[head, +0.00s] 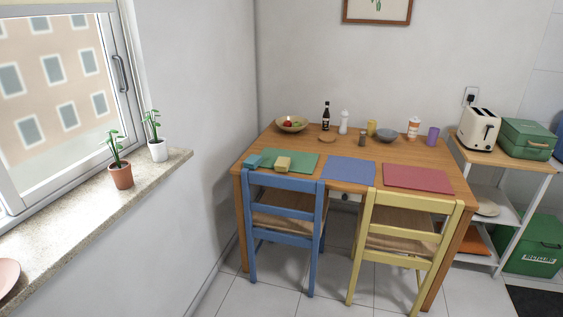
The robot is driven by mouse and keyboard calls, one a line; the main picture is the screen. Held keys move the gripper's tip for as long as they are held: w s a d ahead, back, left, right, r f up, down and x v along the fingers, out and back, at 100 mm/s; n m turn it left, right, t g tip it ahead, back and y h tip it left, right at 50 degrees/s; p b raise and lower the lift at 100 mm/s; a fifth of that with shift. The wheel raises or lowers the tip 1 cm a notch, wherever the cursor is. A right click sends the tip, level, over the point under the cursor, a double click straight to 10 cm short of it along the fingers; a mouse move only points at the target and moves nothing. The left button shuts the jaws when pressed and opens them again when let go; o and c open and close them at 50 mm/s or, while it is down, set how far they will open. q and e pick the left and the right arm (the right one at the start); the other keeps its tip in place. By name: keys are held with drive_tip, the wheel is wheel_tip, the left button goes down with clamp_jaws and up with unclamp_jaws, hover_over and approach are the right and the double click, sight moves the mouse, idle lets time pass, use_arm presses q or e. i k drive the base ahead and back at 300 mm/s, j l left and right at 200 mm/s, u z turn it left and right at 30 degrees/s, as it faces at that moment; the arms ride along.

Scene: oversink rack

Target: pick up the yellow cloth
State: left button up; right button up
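A folded yellow cloth (283,163) lies on the green placemat (303,160) at the left front of the wooden table (340,150). A small teal folded piece (253,161), perhaps another cloth, lies just left of it near the table's left front corner. The back of the blue chair (286,183) stands just in front of both. Neither of my grippers is in view.
A yellow chair (412,203) stands at the right front of the table. A bowl of fruit (292,123), a dark bottle (326,116) and several cups stand along the back. A windowsill (100,205) with potted plants is at left.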

sight(283, 164)
drive_tip(key=u, duration=1.55)
drive_tip(key=z, duration=1.7)
drive_tip(key=i+l, duration=0.3)
drive_tip(key=i, duration=0.15)
